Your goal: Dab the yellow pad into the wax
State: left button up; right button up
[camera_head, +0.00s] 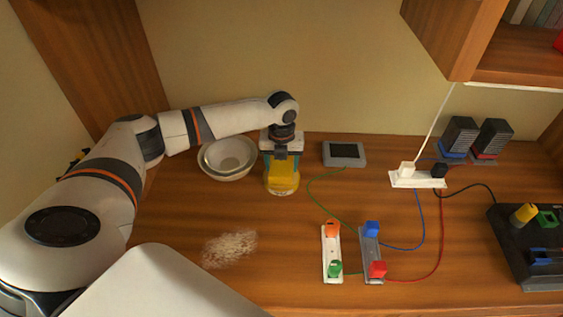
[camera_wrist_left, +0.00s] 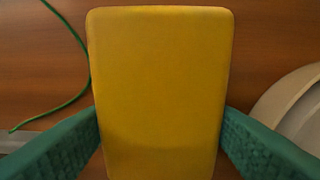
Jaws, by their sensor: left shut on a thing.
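My left gripper (camera_head: 282,158) points down over the back of the table, its teal fingers shut on the yellow pad (camera_head: 282,172). In the left wrist view the pad (camera_wrist_left: 160,90) fills the middle between the two fingers (camera_wrist_left: 160,145). Just below the pad in the head view shows the pale rounded edge of a yellowish round container (camera_head: 283,191), which looks like the wax. The pad hides most of it, and I cannot tell whether they touch. My right gripper is not in view.
Stacked white bowls (camera_head: 228,157) stand close left of the gripper. A grey device (camera_head: 344,154) lies to the right, with a green cable. A pale speckled patch (camera_head: 230,248) marks the front table. Power strips (camera_head: 417,179), colored plugs and cables fill the right side.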

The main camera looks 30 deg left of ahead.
pick_arm(q)
jog(key=shift+f, duration=0.3)
jog(key=shift+f+p, duration=0.15)
jog(key=shift+p, duration=0.15)
dwell(2.0)
notch_tip(320, 180, up, 7)
jog(key=p, duration=0.7)
jog(key=shift+p, duration=0.35)
dwell(0.5)
